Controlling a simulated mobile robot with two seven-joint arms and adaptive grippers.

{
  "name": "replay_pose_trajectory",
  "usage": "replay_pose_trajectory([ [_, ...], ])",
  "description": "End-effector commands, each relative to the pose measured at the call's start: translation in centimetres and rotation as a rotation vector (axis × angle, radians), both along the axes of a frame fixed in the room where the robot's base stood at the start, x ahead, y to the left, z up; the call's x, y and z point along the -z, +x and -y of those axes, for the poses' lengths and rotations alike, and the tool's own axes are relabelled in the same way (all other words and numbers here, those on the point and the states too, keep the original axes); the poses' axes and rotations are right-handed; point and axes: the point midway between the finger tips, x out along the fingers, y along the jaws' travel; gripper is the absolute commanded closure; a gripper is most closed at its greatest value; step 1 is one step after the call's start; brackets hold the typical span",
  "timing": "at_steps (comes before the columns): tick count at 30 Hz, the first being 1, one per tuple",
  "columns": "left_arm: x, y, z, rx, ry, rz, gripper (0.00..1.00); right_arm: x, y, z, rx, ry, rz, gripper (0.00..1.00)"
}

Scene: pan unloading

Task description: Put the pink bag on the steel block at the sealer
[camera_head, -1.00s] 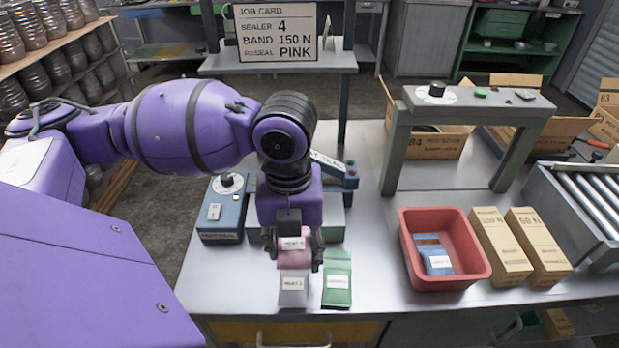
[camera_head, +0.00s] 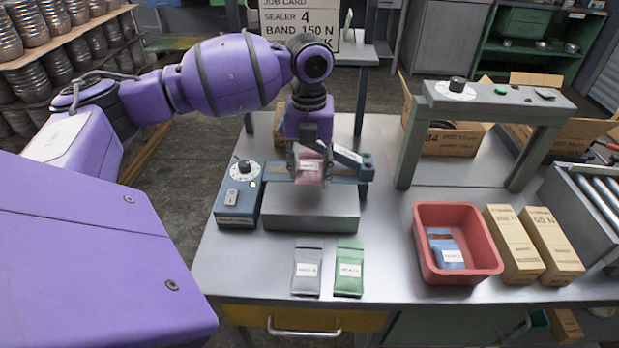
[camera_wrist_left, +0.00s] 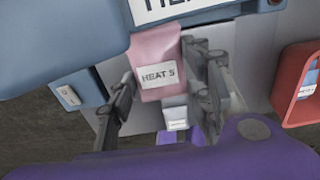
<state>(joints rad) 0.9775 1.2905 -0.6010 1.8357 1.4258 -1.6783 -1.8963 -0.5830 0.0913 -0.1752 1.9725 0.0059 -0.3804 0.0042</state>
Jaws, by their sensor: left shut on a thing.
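The pink bag (camera_head: 310,168) is held in my left gripper (camera_head: 310,180), whose fingers are shut on its sides. The bag has a white label and hangs upright; it also shows in the left wrist view (camera_wrist_left: 158,60), between the fingers (camera_wrist_left: 165,95). The gripper is over the back part of the sealer, in front of the blue sealing arm (camera_head: 347,155). The grey steel block (camera_head: 312,212) sits below and in front of the bag, its top bare. I cannot tell whether the bag touches anything below. My right gripper is out of view.
A blue control box (camera_head: 238,200) stands left of the block. A grey bag (camera_head: 307,272) and a green bag (camera_head: 349,270) lie in front. A red bin (camera_head: 487,262) holds blue bags. Two cartons (camera_head: 515,245) and a grey stand (camera_head: 411,150) are to the right.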

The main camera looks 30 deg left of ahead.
Motion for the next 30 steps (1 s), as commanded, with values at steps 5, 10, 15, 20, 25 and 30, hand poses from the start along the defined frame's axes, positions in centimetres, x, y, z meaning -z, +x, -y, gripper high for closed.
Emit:
replay_pose_trajectory([
  [5,2.6,0.0,0.0,-0.001,0.001,-0.001,0.87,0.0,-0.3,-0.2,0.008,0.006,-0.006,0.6],
  [10,3.5,0.1,-0.1,-0.001,0.001,0.002,0.87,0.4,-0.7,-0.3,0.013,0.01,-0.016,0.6],
  [15,3.5,0.1,0.0,-0.001,0.001,0.002,0.87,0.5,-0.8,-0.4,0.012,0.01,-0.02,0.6],
  [20,4.0,0.1,-0.1,-0.001,0.001,0.001,0.87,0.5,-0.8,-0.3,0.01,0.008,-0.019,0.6],
  [25,4.5,0.1,0.0,-0.001,0.001,0.002,0.87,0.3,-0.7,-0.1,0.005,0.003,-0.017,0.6],
  [30,4.4,0.1,0.0,-0.001,0.001,0.002,0.35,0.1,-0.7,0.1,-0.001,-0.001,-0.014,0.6],
])
